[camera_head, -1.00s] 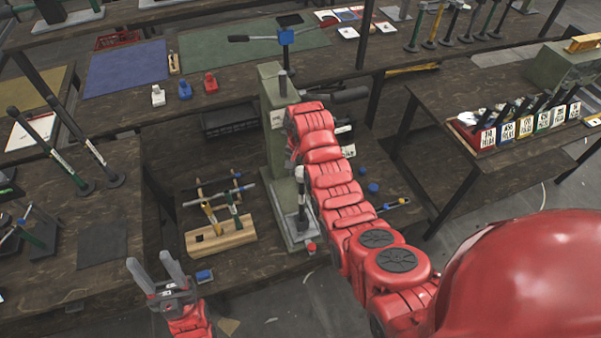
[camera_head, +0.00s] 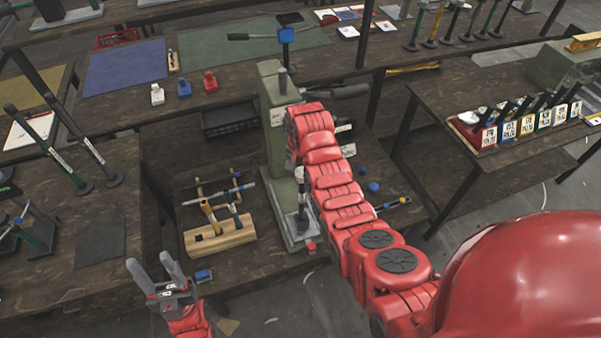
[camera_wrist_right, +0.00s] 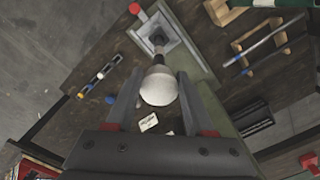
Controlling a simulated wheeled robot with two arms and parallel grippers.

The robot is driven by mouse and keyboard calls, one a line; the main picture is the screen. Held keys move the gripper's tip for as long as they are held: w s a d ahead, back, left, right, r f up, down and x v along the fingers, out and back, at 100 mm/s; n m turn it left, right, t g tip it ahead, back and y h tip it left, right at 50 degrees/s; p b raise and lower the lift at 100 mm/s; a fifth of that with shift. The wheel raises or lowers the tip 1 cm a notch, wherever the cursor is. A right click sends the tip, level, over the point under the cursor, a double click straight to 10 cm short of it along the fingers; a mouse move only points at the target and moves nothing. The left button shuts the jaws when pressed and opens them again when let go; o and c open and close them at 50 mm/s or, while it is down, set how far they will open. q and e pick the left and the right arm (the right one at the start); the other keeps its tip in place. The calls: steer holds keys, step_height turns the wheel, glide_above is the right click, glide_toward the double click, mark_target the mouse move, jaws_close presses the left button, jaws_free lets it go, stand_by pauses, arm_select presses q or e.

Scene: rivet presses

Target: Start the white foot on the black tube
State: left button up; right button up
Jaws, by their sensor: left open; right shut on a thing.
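My right gripper (camera_wrist_right: 158,84) is shut on the white foot (camera_wrist_right: 160,88), a pale rounded piece between its fingers. The black tube (camera_wrist_right: 158,50) stands in a grey base plate just past the foot in the right wrist view. The foot overlaps the tube's near end there; I cannot tell whether they touch. In the head view the black tube (camera_head: 302,205) stands upright at the green press, below my right wrist. My right arm largely hides the gripper and foot there. My left gripper (camera_head: 152,263) is open and empty at the lower left, away from the tube.
The green press column (camera_head: 274,135) stands close to my right arm. A wooden rack (camera_head: 222,238) with rods lies left of it. White, blue and red pieces (camera_head: 184,90) stand on the back bench. Labelled bins (camera_head: 527,122) stand at right.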

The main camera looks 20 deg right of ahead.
mark_target(301, 174)
steer(key=shift+f+b, duration=0.3)
steer(key=shift+f, duration=0.3)
steer(key=o, duration=1.4)
steer(key=shift+r, duration=0.1)
steer(key=shift+w+r, duration=0.1)
steer(key=shift+r, duration=0.15)
steer(key=shift+r+b, duration=0.7)
steer(key=shift+r, duration=0.25)
step_height(301, 174, up, 15)
steer(key=p, duration=1.4)
steer(key=shift+f, duration=0.1)
